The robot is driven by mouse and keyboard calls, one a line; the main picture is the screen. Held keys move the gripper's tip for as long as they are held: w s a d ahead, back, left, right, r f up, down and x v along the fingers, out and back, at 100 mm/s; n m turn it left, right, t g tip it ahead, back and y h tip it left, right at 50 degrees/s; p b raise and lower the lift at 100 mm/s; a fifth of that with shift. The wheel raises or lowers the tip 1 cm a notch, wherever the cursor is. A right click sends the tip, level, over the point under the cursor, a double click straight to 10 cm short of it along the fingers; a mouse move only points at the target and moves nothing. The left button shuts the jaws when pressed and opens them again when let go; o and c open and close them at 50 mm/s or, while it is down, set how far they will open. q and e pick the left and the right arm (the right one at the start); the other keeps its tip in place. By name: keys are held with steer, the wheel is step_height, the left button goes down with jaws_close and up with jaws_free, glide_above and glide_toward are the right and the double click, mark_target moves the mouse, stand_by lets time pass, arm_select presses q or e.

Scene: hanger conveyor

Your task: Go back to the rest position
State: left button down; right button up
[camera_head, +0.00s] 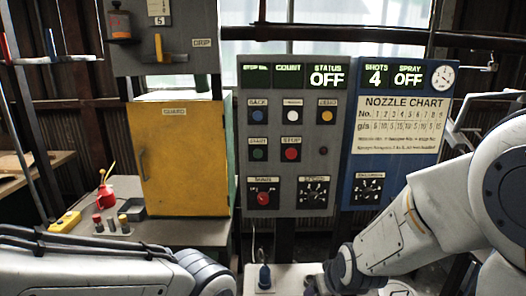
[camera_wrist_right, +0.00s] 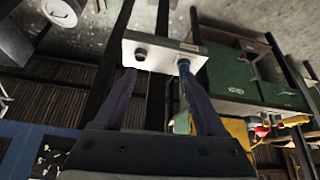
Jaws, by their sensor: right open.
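My right arm comes in from the right in the head view and bends down to the bottom middle. In the right wrist view my right gripper (camera_wrist_right: 158,78) shows two separated dark fingers with nothing between them. Beyond its fingertips is a white box (camera_wrist_right: 160,58) with a dark knob and a blue knob. The box also shows at the bottom of the head view (camera_head: 290,272), partly hidden by my right wrist. Whether the fingers touch it I cannot tell. My left arm lies across the bottom left of the head view; its gripper is out of frame.
A grey control panel (camera_head: 286,178) with buttons stands in the middle, beside a blue panel (camera_head: 390,172) with a nozzle chart. A yellow guard box (camera_head: 183,165) stands on a bench at left, with a red oil can (camera_head: 105,190) and a yellow device (camera_head: 64,222).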

steer(key=s+d+m+g, duration=0.2)
steer(key=s+d+g, duration=0.1)
steer(key=s+d, duration=0.3)
steer(key=s+a+r+n+g+p, duration=0.1)
steer(key=s+a+r+n, duration=0.2)
steer(key=s+a, duration=0.4)
steer(key=s+a+r+n+g, duration=0.1)
steer(key=s+a+r+n, duration=0.2)
steer(key=s+a, duration=0.5)
steer(key=shift+s+r+n+g+p, duration=0.15)
steer(key=shift+r+n+g+p, duration=0.25)
steer(key=shift+n, duration=0.2)
